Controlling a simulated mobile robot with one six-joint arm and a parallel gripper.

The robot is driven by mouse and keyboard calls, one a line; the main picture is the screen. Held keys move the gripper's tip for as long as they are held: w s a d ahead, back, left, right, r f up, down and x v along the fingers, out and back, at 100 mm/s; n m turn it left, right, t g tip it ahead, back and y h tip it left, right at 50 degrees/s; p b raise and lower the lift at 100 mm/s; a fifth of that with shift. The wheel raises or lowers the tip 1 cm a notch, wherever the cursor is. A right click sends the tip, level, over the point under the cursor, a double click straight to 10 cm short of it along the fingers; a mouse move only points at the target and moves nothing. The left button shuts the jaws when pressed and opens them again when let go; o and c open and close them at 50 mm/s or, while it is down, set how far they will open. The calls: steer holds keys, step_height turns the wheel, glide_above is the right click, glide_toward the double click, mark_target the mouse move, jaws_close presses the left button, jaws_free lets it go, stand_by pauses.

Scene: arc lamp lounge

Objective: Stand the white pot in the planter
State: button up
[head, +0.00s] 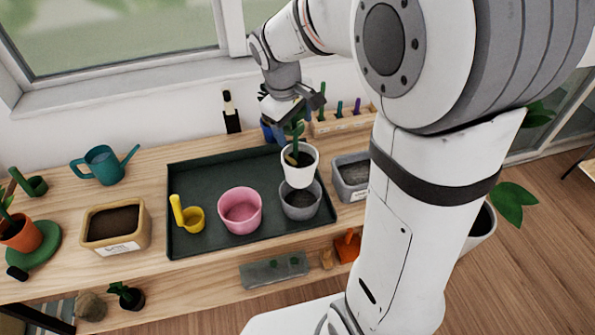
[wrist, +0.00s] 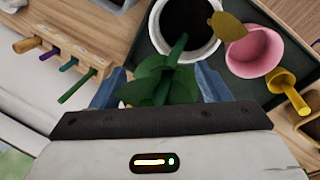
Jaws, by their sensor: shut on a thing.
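The white pot (head: 299,170) holds dark soil and a green plant with a tan leaf. It hangs upright below my gripper (head: 287,122), which is shut on its plant. In the wrist view, green leaves lie between the blue fingers of my gripper (wrist: 158,84), and the white pot's rim (wrist: 154,25) shows beyond them. A round grey planter (head: 301,206) stands at the right of the dark tray. The white pot's base overlaps its far rim in the head view; I cannot tell whether they touch.
The dark tray (head: 205,175) also holds a pink pot (head: 240,211) and a yellow cup with a handle (head: 190,216). A grey soil box (head: 350,178) stands to the right, a tan soil box (head: 115,224) to the left. A tool rack (head: 340,122) stands at the back.

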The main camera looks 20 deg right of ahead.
mark_target(294, 153)
steer(key=x, duration=0.2)
steer(key=a+x, duration=0.1)
steer(key=x, duration=0.2)
steer(key=s+x, duration=0.1)
steer(key=x, duration=0.2)
steer(key=shift+a+f, duration=0.15)
steer(key=shift+f, duration=0.05)
steer(key=shift+f+b, duration=0.45)
steer(key=shift+f, duration=0.15)
steer(key=o, duration=1.3)
